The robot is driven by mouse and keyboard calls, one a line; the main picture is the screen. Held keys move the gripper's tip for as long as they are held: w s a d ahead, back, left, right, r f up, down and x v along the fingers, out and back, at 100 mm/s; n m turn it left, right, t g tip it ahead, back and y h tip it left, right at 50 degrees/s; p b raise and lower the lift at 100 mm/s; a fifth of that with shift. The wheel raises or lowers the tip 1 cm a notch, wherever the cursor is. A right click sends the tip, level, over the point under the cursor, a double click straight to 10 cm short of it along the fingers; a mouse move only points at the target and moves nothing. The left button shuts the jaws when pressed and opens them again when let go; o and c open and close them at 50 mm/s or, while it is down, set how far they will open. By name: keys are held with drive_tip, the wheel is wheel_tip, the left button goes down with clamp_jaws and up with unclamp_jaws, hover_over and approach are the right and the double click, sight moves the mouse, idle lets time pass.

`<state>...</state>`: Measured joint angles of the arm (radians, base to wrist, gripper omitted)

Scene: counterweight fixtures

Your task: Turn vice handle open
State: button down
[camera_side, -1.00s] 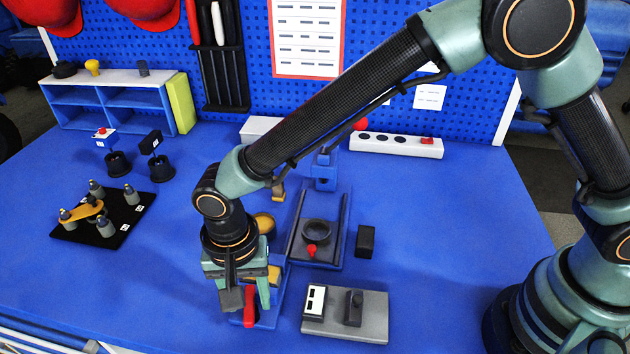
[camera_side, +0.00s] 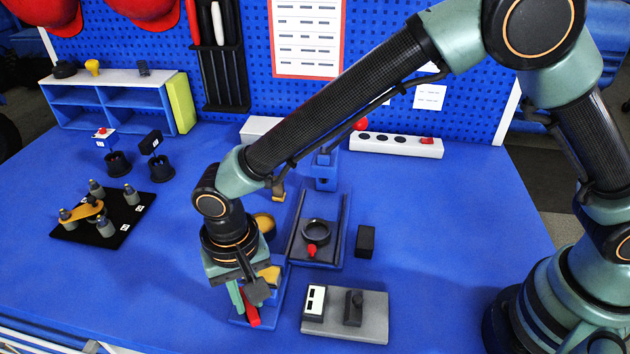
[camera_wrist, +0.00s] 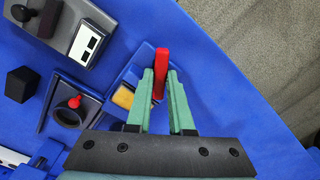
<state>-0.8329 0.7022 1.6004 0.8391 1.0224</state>
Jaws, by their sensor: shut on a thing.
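The red vice handle (camera_wrist: 161,68) stands between the two green fingers of my gripper (camera_wrist: 160,84) in the wrist view. My gripper is shut on it. In the side view the handle (camera_side: 251,313) slants below the fingers, and my gripper (camera_side: 252,299) covers its upper part. The blue vice base (camera_side: 271,312) lies under and beside my gripper near the front of the table. A yellow part of the vice (camera_wrist: 123,96) shows left of the fingers in the wrist view. The rest of the vice is largely hidden by my gripper.
A grey plate (camera_side: 374,325) with a white socket block and a dark knob lies just right of the vice. Behind it are a railed fixture (camera_side: 336,245) with a ring and a black block (camera_side: 365,241).

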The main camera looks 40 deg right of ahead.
drive_tip(key=n, duration=0.5)
drive_tip(key=shift+n, duration=2.5)
drive_tip(key=c, duration=0.8)
unclamp_jaws()
drive_tip(key=shift+r, duration=0.15)
wheel_tip(320, 180, up, 12)
